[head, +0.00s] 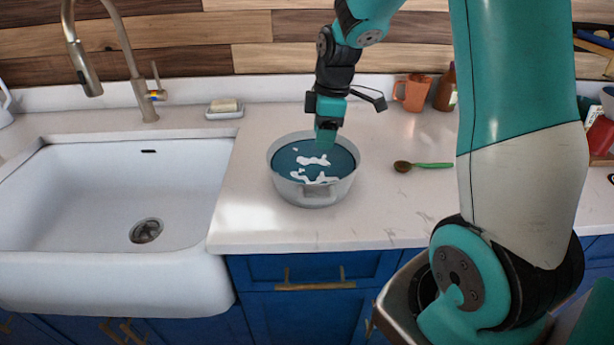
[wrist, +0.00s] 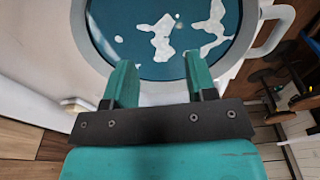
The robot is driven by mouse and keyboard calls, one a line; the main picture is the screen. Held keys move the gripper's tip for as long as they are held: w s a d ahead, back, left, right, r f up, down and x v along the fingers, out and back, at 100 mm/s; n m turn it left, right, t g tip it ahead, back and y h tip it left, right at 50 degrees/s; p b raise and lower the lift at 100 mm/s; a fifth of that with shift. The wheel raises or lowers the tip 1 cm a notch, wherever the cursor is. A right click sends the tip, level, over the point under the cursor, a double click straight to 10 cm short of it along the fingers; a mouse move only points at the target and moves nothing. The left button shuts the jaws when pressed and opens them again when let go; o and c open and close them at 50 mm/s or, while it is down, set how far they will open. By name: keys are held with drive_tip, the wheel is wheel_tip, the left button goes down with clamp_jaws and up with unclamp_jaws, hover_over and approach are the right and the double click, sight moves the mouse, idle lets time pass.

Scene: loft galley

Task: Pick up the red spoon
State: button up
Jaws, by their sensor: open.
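I do not see a red spoon in either view. A white pot (head: 312,194) stands on the counter right of the sink, full of blue water with white foam; the water hides whatever lies under it. The pot's rim also shows in the wrist view (wrist: 90,45). My gripper (head: 325,141) points down over the far part of the pot. In the wrist view my gripper's two green fingers (wrist: 160,72) are apart with nothing between them. A spoon with a green handle (head: 432,165) and a brown bowl lies on the counter right of the pot.
An empty white sink (head: 75,195) with a faucet (head: 140,85) is at the left. An orange mug (head: 412,93) and a brown bottle (head: 446,92) stand at the back right. The counter front of the pot is clear.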

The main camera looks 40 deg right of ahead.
hover_over(313, 176)
drive_tip(key=d, duration=0.1)
drive_tip(key=f, duration=0.5)
drive_tip(key=shift+s+d+f, duration=0.1)
drive_tip(key=shift+s+f, duration=0.1)
drive_tip(key=shift+s, duration=0.15)
drive_tip(key=shift+w+a+f+p, duration=0.15)
drive_tip(key=shift+f+p, duration=0.15)
drive_tip(key=shift+f, duration=0.6)
drive_tip(key=shift+w+a+f+p, duration=0.1)
drive_tip(key=shift+a+f+p, duration=0.2)
drive_tip(key=shift+f, duration=0.55)
drive_tip(key=shift+w+a+f+p, duration=0.15)
drive_tip(key=shift+f+p, duration=0.2)
drive_tip(key=shift+f, duration=0.55)
drive_tip(key=shift+d, duration=0.1)
clamp_jaws()
